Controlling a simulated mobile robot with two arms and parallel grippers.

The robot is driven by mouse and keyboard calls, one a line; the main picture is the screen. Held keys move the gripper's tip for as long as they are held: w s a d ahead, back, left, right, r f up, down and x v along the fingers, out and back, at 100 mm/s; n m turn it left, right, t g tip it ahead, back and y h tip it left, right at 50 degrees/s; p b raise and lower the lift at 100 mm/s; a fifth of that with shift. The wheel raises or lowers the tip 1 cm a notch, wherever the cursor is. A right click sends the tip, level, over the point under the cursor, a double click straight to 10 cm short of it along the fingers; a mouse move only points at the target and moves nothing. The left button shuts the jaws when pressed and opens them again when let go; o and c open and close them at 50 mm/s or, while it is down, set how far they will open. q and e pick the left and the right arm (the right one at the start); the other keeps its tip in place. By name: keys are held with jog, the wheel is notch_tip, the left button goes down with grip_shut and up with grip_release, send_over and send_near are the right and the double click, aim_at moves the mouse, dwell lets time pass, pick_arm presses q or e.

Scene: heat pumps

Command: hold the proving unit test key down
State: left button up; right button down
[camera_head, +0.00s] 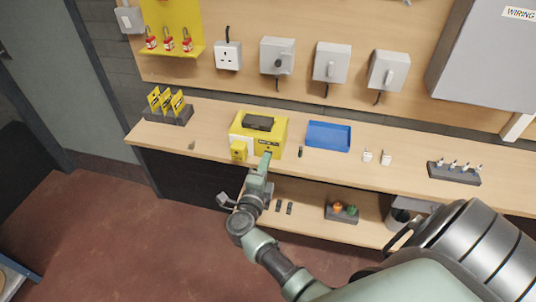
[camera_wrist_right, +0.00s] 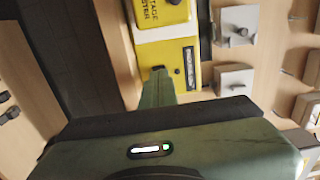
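The yellow proving unit (camera_head: 270,131) sits on the bench, with a dark item on its top. In the right wrist view its yellow front (camera_wrist_right: 168,58) carries a dark label and a small dark round spot. My right gripper (camera_head: 265,158) is at the unit's lower front edge. Its narrow fingers (camera_wrist_right: 158,76) appear together, with nothing seen between them. The tips overlap the front face and hide the test key; I cannot tell whether they press it. My left gripper is not in view.
A blue tray (camera_head: 328,135) lies to the right, with a small dark item (camera_head: 300,151) between. Yellow tags in a rack (camera_head: 168,115) stand left. Wall switch boxes (camera_head: 332,62) hang behind. A lower shelf (camera_head: 310,222) lies below.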

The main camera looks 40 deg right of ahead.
jog(key=shift+w+d, duration=0.2)
jog(key=shift+d, duration=0.05)
dwell(1.3)
jog(key=shift+s+a, duration=0.1)
dwell(0.6)
jog(key=p+v, duration=0.1)
jog(key=v, duration=0.5)
jog(key=shift+s+a, duration=0.25)
jog(key=shift+a, duration=0.05)
dwell(0.5)
